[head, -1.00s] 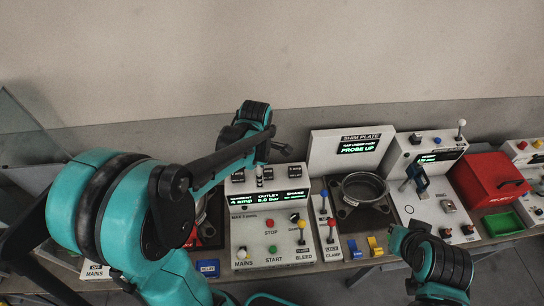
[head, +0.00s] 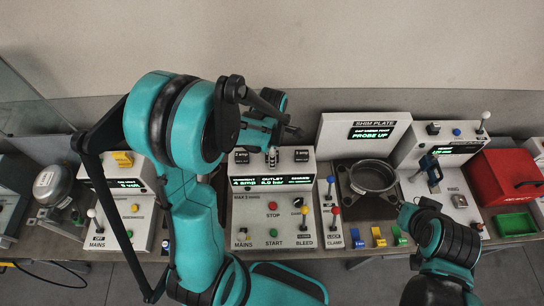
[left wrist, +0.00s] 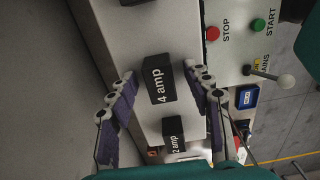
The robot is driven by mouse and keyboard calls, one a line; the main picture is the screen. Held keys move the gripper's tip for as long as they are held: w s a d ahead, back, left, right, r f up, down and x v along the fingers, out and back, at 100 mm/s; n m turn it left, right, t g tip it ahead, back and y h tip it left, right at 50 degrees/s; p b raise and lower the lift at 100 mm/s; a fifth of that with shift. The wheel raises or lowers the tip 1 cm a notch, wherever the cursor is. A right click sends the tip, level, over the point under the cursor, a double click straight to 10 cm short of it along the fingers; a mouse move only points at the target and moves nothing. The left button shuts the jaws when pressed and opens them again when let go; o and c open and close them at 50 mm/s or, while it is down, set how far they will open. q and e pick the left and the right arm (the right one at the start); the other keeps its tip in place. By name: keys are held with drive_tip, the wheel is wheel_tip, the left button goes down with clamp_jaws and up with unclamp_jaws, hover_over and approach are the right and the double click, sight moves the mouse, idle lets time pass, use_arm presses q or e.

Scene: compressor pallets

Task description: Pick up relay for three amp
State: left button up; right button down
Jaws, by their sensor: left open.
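The 3 amp relay (head: 302,155) is a dark labelled block at the right of the console's upper part in the head view. The 2 amp relay (head: 242,156) is at the left and also shows in the left wrist view (left wrist: 173,131). The 4 amp relay (left wrist: 158,82) lies between the fingers of my open left gripper (left wrist: 159,69) in the left wrist view; contact is unclear. In the head view my left gripper (head: 271,156) is over the middle of that row, left of the 3 amp relay. My right gripper (head: 403,210) is low at right; its jaws are unclear.
A shim plate unit (head: 335,139), a round metal housing (head: 373,176), a red box (head: 509,177) and a green tray (head: 515,224) stand to the right. Another control box (head: 130,216) is at left.

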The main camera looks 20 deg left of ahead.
use_arm(q)
clamp_jaws()
drive_tip(key=shift+r, duration=0.15)
